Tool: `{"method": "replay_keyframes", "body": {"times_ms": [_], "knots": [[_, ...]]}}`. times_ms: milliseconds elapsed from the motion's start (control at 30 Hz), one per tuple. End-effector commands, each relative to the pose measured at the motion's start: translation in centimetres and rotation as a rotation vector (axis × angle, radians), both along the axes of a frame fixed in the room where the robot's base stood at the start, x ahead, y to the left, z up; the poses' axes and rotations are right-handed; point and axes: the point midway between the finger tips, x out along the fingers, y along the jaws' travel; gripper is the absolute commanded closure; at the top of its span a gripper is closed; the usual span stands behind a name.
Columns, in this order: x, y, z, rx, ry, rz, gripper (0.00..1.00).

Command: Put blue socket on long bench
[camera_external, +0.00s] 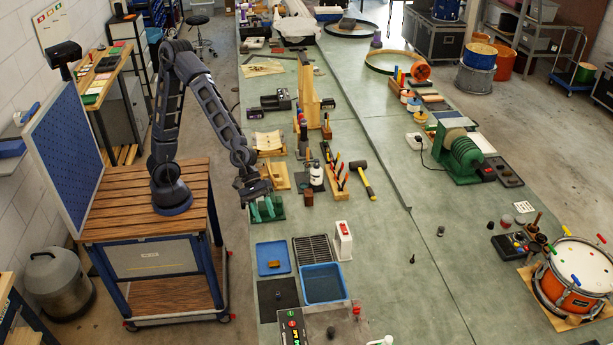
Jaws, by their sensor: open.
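The long bench (385,240) has a green-grey top and runs from the front to the far end of the room. My gripper (258,199) is open at the end of my arm, over the left edge of this bench, just above a green rack-like tool (267,209). No object shows between its fingers, though they are small and dark here. I cannot pick out a blue socket for certain; it may be too small or hidden.
A green machine (458,150) and an orange drum (572,280) are on the right. The bench's middle front is mostly clear.

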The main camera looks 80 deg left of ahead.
Motion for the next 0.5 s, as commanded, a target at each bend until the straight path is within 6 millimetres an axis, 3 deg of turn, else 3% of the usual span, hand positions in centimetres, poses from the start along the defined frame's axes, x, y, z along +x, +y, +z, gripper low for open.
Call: {"method": "replay_keyframes", "body": {"times_ms": [200, 500], "knots": [[-0.2, -3.9, 3.9, -0.23, 0.194, 0.14, 0.6], [-0.2, -5.8, 8.3, -0.413, 0.37, 0.253, 0.6]]}}
